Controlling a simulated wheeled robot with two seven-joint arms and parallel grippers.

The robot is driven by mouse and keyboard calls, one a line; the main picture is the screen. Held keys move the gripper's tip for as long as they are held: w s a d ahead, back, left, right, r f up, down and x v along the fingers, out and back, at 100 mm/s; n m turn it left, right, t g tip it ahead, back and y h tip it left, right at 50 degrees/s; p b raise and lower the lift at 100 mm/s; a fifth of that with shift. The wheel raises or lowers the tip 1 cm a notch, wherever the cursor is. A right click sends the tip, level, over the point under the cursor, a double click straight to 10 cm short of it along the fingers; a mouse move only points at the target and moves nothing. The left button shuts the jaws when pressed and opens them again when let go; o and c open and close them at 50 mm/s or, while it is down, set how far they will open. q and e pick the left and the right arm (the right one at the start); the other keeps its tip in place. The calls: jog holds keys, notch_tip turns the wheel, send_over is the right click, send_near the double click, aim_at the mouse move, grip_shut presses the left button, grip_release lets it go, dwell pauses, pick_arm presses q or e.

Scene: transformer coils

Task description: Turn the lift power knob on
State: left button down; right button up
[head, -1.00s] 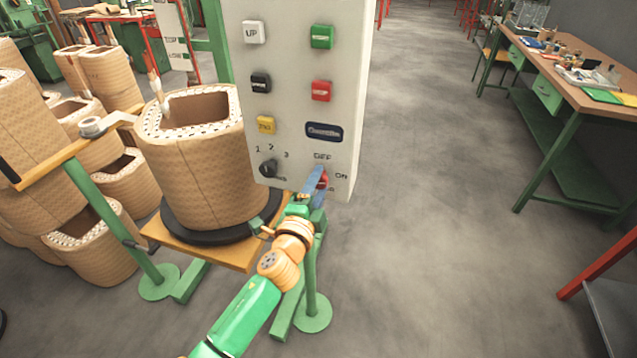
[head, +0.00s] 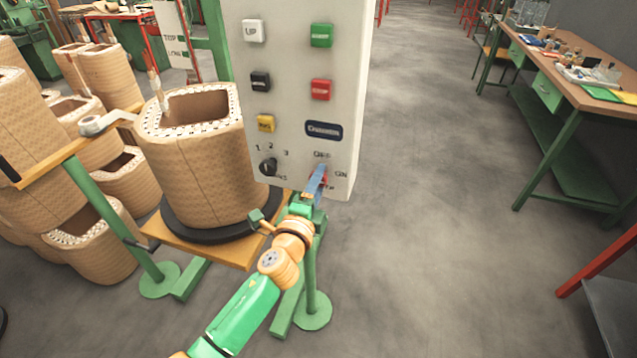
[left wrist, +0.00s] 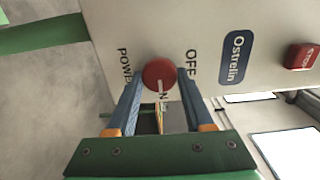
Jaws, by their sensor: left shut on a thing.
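The grey control panel (head: 345,100) stands upright in the head view, with OFF, ON and partly hidden POWER lettering at its lower right. The red power knob (left wrist: 159,72) sits between the blue fingers of my left gripper (left wrist: 160,75) in the left wrist view. The gripper is shut on it, with a finger on either side. The knob's white line points down in that view, toward partly hidden lettering with an N. In the head view my left gripper (head: 318,182) covers most of the knob. My right gripper is not in view.
A black selector knob (head: 268,167) marked 1, 2, 3 and several push buttons are on the same panel. A large tan coil (head: 200,165) stands on a stand close to the left. A workbench (head: 590,95) is at the right. The floor between is clear.

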pick_arm(q)
jog(key=shift+c, duration=1.4)
grip_release()
jog(key=p+v, duration=0.1)
jog(key=v, duration=0.6)
